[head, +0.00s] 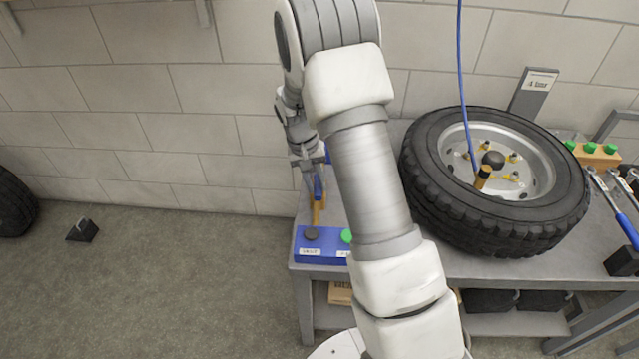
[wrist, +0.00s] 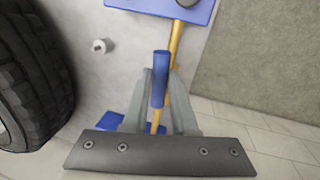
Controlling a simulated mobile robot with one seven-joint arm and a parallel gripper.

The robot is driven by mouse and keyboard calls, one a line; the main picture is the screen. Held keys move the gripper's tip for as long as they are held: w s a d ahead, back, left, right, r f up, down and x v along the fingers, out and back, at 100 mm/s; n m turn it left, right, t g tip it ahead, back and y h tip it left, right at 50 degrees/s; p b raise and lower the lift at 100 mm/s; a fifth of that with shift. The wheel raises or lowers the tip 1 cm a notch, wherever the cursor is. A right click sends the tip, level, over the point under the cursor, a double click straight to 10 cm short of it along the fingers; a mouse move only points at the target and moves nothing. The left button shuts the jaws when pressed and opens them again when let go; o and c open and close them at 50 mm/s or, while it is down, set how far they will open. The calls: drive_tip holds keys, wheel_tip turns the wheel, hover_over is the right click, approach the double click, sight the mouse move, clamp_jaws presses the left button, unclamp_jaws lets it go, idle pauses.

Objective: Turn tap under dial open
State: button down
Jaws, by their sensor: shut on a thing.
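A slim blue lever, likely the tap handle (wrist: 160,68), stands between the fingers of my gripper (wrist: 162,78) in the wrist view. My gripper is shut on it. A yellow pipe (wrist: 175,43) runs beside the lever toward a blue panel (wrist: 150,5). In the head view the lever (head: 318,188) shows as a small blue piece above the yellow pipe (head: 317,208), with my gripper (head: 314,172) at its upper end. My arm hides part of this area. I cannot make out a dial face in either view.
A blue box (head: 320,256) with a dark button and a green button sits at the grey bench's (head: 500,266) left front corner. A large tyre (head: 430,205) lies on the bench to the right, with a blue hose (head: 462,80) above. A block wall stands behind.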

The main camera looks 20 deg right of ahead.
drive_tip(key=shift+w+a+m, duration=0.1)
drive_tip(key=shift+a+m, duration=0.15)
drive_tip(key=shift+m, duration=0.35)
drive_tip(key=c, duration=0.7)
unclamp_jaws()
drive_tip(key=shift+r, duration=0.1)
drive_tip(key=w+a+r+p, duration=0.1)
drive_tip(key=a+r+p, duration=0.1)
drive_tip(key=r, duration=1.5)
drive_tip(key=shift+w+a, duration=0.15)
drive_tip(key=shift+a, duration=0.35)
